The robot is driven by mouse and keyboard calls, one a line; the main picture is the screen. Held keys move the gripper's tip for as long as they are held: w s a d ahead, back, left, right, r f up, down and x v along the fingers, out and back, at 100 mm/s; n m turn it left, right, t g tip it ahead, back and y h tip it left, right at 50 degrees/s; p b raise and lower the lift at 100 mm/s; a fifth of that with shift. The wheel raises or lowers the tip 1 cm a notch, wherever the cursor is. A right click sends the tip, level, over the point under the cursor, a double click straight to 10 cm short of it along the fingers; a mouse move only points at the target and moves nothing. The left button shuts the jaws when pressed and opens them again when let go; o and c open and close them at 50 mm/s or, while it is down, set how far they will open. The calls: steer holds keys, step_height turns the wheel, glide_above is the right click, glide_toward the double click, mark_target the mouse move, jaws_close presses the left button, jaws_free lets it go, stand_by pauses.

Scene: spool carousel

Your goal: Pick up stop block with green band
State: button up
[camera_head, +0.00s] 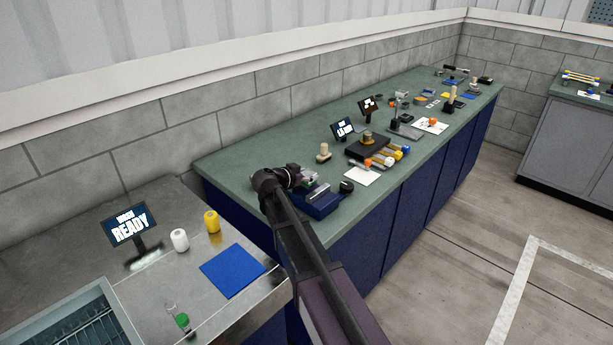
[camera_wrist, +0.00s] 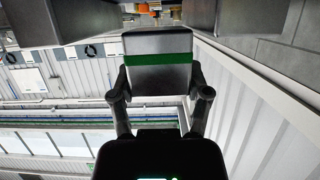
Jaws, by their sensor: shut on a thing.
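The stop block (camera_wrist: 158,45) is a grey metal block with a green band across its middle. It sits between the two fingertips of my gripper (camera_wrist: 160,80) in the wrist view. My gripper is shut on it, with a finger at each side of the block. In the head view my gripper (camera_head: 304,179) is over the near part of the green bench, and a small pale part with green shows at its end. The block's far side is hidden.
A blue fixture (camera_head: 319,202) with a metal bar stands just below my gripper. A black knob (camera_head: 346,186), a beige peg (camera_head: 323,152) and a white sheet (camera_head: 361,176) are close by. Small screens, including one (camera_head: 343,128), stand behind. The concrete floor at right is clear.

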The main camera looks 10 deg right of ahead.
steer(key=shift+r+p, duration=0.3)
steer(key=shift+r, duration=0.35)
steer(key=shift+s+r, duration=0.15)
steer(key=shift+s, duration=0.15)
steer(key=s+d+r+p, duration=0.1)
steer(key=s+d, duration=0.1)
steer(key=s, duration=1.3)
steer(key=shift+d, duration=0.4)
steer(key=shift+r, duration=0.1)
